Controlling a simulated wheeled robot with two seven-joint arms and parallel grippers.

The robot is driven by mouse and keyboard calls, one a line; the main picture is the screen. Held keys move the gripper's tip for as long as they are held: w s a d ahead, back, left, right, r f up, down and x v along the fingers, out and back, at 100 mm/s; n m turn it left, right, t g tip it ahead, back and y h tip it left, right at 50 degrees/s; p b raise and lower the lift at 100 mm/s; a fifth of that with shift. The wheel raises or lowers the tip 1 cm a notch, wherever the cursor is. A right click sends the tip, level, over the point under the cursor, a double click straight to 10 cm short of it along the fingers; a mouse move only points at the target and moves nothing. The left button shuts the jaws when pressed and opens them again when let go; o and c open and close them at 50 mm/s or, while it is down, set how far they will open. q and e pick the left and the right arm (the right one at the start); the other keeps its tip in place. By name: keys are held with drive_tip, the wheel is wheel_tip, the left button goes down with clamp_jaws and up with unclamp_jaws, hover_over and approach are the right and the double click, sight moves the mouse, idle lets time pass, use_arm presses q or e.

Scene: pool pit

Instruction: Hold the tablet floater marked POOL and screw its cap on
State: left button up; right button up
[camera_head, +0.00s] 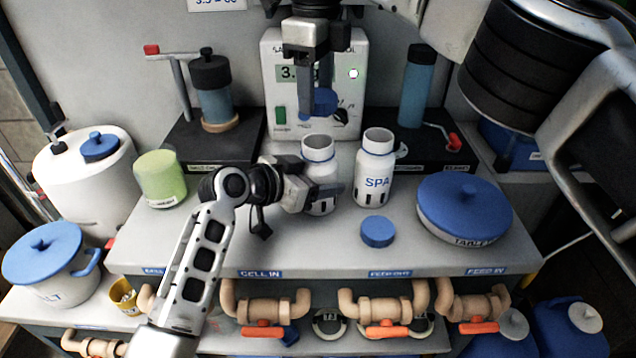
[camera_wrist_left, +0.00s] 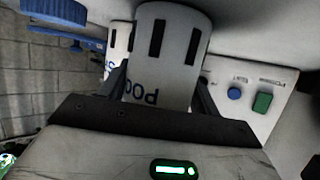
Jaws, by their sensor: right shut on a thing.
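The POOL tablet floater (camera_head: 319,150) is a white, slotted, open-topped bottle upright on the bench. Its marking shows upside down in the left wrist view (camera_wrist_left: 150,75). My left gripper (camera_head: 308,187) is low at its left side, one finger along each side; whether they press on it is unclear. My right gripper (camera_head: 319,98) points down above and behind the floater, shut on a blue cap (camera_head: 325,102). The cap is clear of the floater's mouth and partly hidden by the fingers.
An open SPA floater (camera_head: 375,165) stands close right of POOL. Another blue cap (camera_head: 377,231) lies in front of it. A blue-lidded tub (camera_head: 464,210) is at right, a green cup (camera_head: 161,178) at left. A white control box (camera_head: 270,75) stands behind. Pipes run below the bench's front edge.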

sight(316, 115)
use_arm(q)
drive_tip(key=shift+c, duration=1.2)
use_arm(e)
drive_tip(key=shift+f, duration=2.5)
drive_tip(key=shift+f, duration=0.9)
drive_tip(key=shift+f, duration=0.55)
